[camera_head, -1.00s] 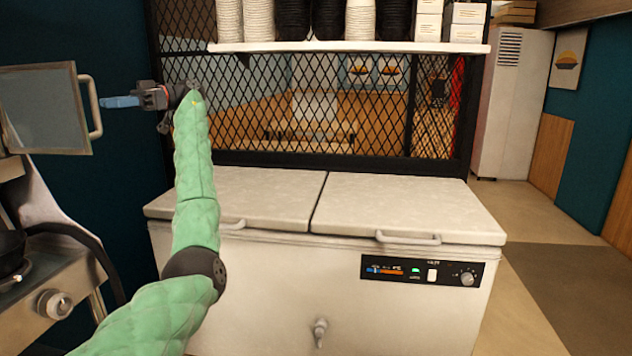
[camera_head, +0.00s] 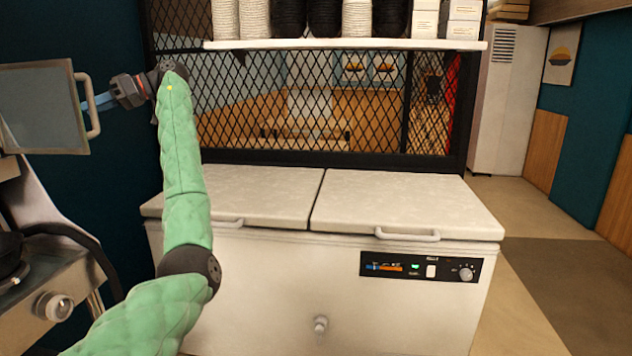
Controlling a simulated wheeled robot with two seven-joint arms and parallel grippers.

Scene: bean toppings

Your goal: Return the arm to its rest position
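My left arm, in a green quilted sleeve, comes in from the lower left and reaches up in front of the white chest freezer (camera_head: 400,275). My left gripper (camera_head: 92,103) is at the upper left, pointing left, with its blue fingers partly behind the handle of a glass door panel. I cannot tell whether it touches the handle, or whether the fingers are open or shut. No held object shows. My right arm and gripper are out of view.
The glass door panel (camera_head: 42,110) with its handle (camera_head: 91,106) stands beside the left gripper. A metal appliance (camera_head: 45,270) is below it. A black mesh screen (camera_head: 220,115) stands behind. Open floor (camera_head: 580,275) lies at right.

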